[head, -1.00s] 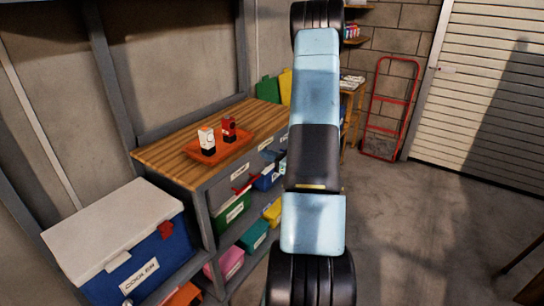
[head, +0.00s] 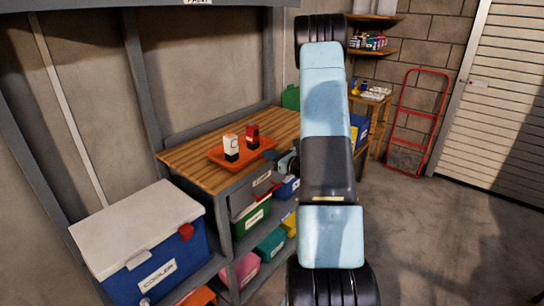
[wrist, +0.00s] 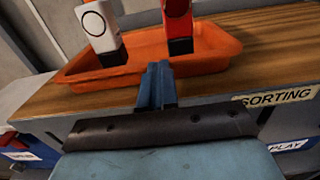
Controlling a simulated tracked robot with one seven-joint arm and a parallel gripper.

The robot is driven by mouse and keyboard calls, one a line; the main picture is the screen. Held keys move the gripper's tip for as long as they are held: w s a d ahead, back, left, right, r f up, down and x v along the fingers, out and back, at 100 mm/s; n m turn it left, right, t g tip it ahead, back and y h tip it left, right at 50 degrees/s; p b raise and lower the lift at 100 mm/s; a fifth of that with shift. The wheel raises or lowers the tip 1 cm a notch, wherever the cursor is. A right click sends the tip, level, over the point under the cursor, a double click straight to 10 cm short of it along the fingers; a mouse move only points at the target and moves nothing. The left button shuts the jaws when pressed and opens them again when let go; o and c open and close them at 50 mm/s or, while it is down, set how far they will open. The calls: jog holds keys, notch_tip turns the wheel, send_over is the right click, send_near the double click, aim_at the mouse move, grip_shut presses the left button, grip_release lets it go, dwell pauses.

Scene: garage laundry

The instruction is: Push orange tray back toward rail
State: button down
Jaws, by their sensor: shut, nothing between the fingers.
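The orange tray (head: 246,157) lies on the wooden workbench top (head: 200,172). It carries a white item with a black base (head: 231,147) and a red item with a black base (head: 253,136), both upright. A grey rail (head: 215,127) runs along the back of the bench, with bare wood between it and the tray. My gripper (wrist: 157,82) is shut and empty, its fingertips at the near side of the tray (wrist: 205,64) in the wrist view. I cannot tell whether they touch it. In the head view my arm hides most of the gripper.
A blue cooler with a white lid (head: 140,240) stands left of the bench. Shelves below hold several coloured bins (head: 270,243). A grey drawer or bin labelled SORTING (wrist: 275,97) is under the bench front. Open floor (head: 440,230) lies to the right.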

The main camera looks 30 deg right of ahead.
jog(key=shift+x, duration=1.95)
